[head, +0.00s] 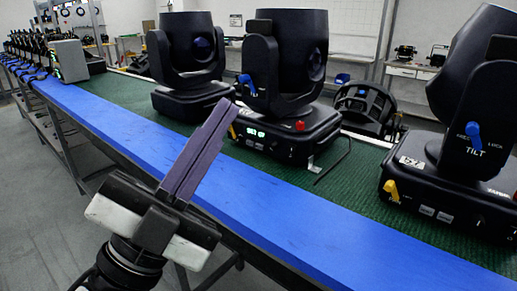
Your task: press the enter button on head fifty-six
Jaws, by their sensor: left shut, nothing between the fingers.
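Three large black moving heads stand on the bench: one at left (188,60), one in the middle (290,60) and one at right (470,110). The middle one has a lit green display (255,133) on its base, with small buttons too small to read. The right one has a white label (410,162) on its base, not clearly readable. I cannot tell which is head fifty-six or pick out an enter button. My left gripper (222,108) is shut and empty, its fingers pointing up in front of the bench, left of the middle head's display. My right gripper is not in view.
The bench has a green mat (340,190) and a blue front edge (290,200). A bent black rod (336,162) sticks out by the middle head. A round black fixture (365,108) lies behind. More fixtures line the far left. Grey floor (40,210) is open at left.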

